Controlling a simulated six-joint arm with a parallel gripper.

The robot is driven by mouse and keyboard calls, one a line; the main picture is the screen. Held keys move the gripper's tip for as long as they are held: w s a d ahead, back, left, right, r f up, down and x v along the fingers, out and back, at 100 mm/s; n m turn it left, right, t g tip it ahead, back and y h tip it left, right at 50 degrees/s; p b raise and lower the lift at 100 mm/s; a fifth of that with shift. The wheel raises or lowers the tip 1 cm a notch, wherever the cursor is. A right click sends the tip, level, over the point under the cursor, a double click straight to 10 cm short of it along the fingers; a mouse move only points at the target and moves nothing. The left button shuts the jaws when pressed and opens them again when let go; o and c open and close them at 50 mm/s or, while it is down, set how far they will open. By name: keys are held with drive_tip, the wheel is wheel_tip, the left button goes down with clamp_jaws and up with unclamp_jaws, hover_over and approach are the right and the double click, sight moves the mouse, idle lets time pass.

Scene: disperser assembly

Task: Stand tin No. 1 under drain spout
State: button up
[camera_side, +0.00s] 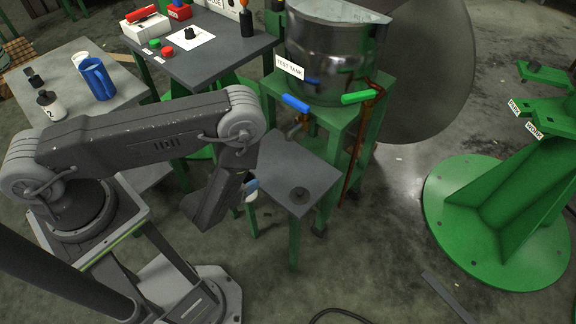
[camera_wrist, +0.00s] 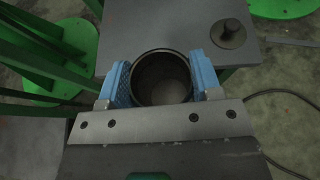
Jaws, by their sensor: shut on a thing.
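My gripper (camera_wrist: 161,76) is shut on an open-topped tin (camera_wrist: 162,54), with one blue pad on each side of it; the tin looks empty and dark inside. In the side view my gripper (camera_side: 252,185) and a small pale part of the tin (camera_side: 251,197) show at the left edge of the small grey stand (camera_side: 290,168). My arm hides most of the tin, and its number is not visible. The drain spout (camera_side: 297,127) is below the blue-handled valve (camera_side: 295,103) on the test tank (camera_side: 330,60), up and right of my gripper.
A dark round knobbed piece (camera_side: 299,194) sits on the stand's front part; it also shows in the wrist view (camera_wrist: 228,33). A tin marked 2 (camera_side: 51,107) and a blue jug (camera_side: 98,80) stand on the left table. A green-handled valve (camera_side: 361,97) is at right.

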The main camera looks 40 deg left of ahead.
drive_tip(key=shift+s+d+f+m+h, duration=0.1)
drive_tip(key=shift+d+f+m+h, duration=0.1)
drive_tip(key=shift+d+m+h, duration=0.15)
drive_tip(key=w, duration=1.1)
drive_tip(key=w+f, duration=0.1)
drive_tip(key=w, duration=0.5)
drive_tip(key=shift+w+d, duration=0.1)
drive_tip(key=shift+w, duration=0.2)
drive_tip(key=shift+f, duration=0.25)
drive_tip(key=shift+f, duration=0.1)
drive_tip(key=o, duration=1)
